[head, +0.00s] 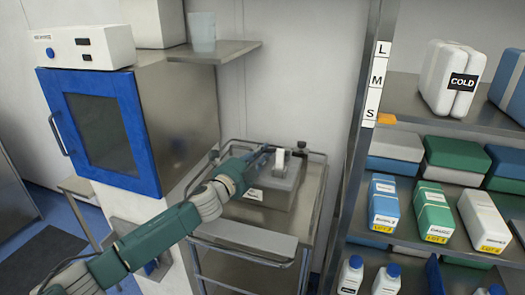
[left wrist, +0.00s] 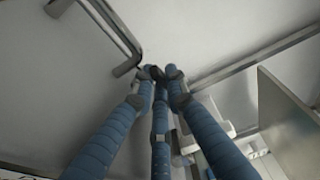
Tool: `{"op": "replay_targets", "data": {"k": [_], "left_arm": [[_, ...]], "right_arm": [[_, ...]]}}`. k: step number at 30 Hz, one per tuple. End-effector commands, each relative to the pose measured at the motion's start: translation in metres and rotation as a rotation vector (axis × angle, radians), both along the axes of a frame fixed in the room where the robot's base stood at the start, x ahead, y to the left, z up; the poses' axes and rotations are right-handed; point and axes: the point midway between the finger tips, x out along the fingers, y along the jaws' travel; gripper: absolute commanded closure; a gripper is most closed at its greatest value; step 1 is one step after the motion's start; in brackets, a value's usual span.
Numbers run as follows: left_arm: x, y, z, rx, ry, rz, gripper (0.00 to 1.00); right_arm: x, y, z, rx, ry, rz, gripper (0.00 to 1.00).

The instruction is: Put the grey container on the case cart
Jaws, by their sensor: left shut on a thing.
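The grey container (head: 268,192), a box with a white label on its front and a pale upright piece on top, is over the top of the metal case cart (head: 312,185). I cannot tell whether its base touches the cart top. My left gripper (head: 265,152) reaches in from the left to the top of the container. It is shut on the container, at its upper part. In the left wrist view the blue fingers (left wrist: 157,74) come together at their tips; the held part is mostly hidden there. My right gripper is not in view.
A blue-framed cabinet (head: 103,130) stands left of the cart, with a white device (head: 82,46) on top. A wall shelf (head: 215,52) holds a cup. A storage rack (head: 366,130) with boxes and bottles stands close on the right. Cart rails (head: 232,143) surround the cart top.

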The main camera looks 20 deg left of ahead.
Motion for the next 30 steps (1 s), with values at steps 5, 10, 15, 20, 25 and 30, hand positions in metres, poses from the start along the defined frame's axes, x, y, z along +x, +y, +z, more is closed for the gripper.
{"op": "replay_targets", "data": {"k": [5, 10, 15, 20, 25, 30], "left_arm": [[0.001, -0.001, 0.005, -0.002, -0.010, -0.002, 1.00], [0.000, 0.000, -0.002, 0.000, 0.001, -0.001, 0.68], [0.000, 0.000, -0.002, 0.000, 0.001, 0.000, 0.68], [-0.001, 0.001, 0.001, 0.000, 0.001, 0.001, 0.68], [-0.023, 0.006, 0.000, 0.001, 0.003, -0.001, 0.68], [-0.060, 0.015, 0.000, 0.001, 0.004, -0.002, 0.68]], "right_arm": [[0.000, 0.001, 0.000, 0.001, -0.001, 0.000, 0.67], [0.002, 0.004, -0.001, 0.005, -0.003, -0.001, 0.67], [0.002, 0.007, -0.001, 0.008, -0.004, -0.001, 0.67], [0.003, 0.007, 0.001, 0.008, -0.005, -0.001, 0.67], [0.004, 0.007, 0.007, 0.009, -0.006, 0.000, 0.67], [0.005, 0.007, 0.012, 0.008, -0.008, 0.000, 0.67]]}}
